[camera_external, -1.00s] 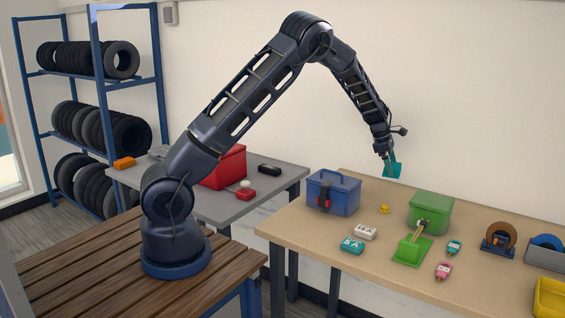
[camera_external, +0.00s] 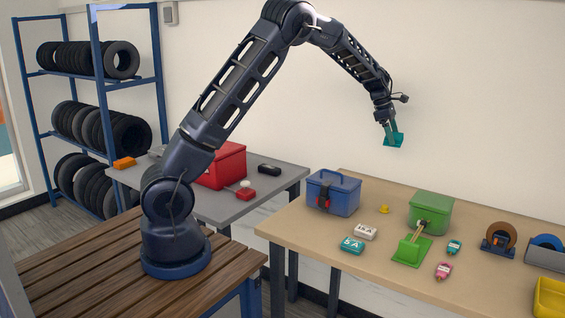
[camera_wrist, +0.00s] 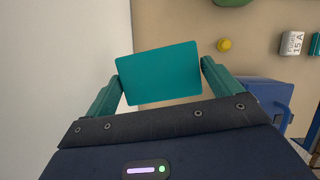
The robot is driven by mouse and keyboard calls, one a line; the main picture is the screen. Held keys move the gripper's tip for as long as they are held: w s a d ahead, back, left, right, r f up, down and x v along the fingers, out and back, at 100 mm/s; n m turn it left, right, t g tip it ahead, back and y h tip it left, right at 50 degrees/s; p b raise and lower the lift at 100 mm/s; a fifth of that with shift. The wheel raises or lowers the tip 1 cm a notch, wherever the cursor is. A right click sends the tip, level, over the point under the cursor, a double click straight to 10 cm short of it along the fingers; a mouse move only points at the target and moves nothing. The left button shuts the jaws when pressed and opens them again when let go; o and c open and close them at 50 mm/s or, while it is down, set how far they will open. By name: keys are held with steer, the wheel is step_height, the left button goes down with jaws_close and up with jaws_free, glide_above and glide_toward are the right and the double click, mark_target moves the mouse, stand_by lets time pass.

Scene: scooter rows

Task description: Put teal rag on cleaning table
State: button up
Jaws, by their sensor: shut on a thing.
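My gripper (camera_external: 390,130) is raised in the air above the back part of the tan table (camera_external: 290,222), near the wall. It is shut on the teal rag (camera_external: 397,142), a small flat teal piece. In the wrist view the teal rag (camera_wrist: 158,75) lies between my two green fingers, slightly tilted, with the tan table's edge below it.
The grey table holds a red toolbox (camera_external: 222,168) and small items. A tire rack stands at left.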

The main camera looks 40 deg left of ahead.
steer(key=s+a+f+m+g+y, duration=0.15)
steer(key=a+f+m, duration=0.35)
steer(key=a, duration=1.2)
steer(key=s+a+f+m+g, duration=0.1)
steer(key=a+f+m+g, duration=0.35)
steer(key=a, duration=1.15)
steer(key=s+a+r+n+t, duration=0.1)
steer(key=a+n+t, duration=0.15)
steer(key=a, duration=0.75)
steer(key=s+a+n+t+h, duration=0.15)
steer(key=a+n, duration=0.25)
steer(key=a, duration=0.5)
steer(key=s+a+r+n+t, duration=0.15)
steer(key=a+n, duration=0.25)
steer(key=a, duration=0.6)
step_height(320, 180, up, 4)
steer(key=n+y, duration=0.9)
steer(key=n, duration=2.4)
glide_above(135, 170)
steer(key=d, duration=0.1)
steer(key=f, duration=2)
steer(key=shift+d+f, duration=0.2)
